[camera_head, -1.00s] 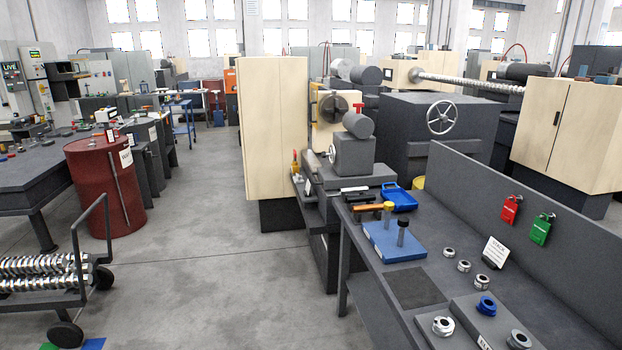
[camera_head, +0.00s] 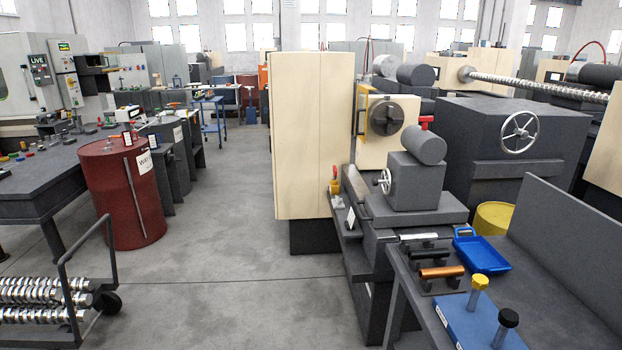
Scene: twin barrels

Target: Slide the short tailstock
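The short tailstock (camera_head: 412,183) is a dark grey block with a round barrel (camera_head: 424,145) on top and a small pale handwheel (camera_head: 385,181) on its left side. It sits upright on the grey bed (camera_head: 455,208) of the near machine. A round dark chuck (camera_head: 386,118) on a cream headstock (camera_head: 402,151) stands behind it. A red part (camera_head: 427,122) shows just behind the barrel. Neither of my grippers is in view, so nothing of mine shows at the tailstock.
A tall cream cabinet (camera_head: 311,135) stands left of the machine. Open floor (camera_head: 225,235) lies between it and a red barrel (camera_head: 122,193).

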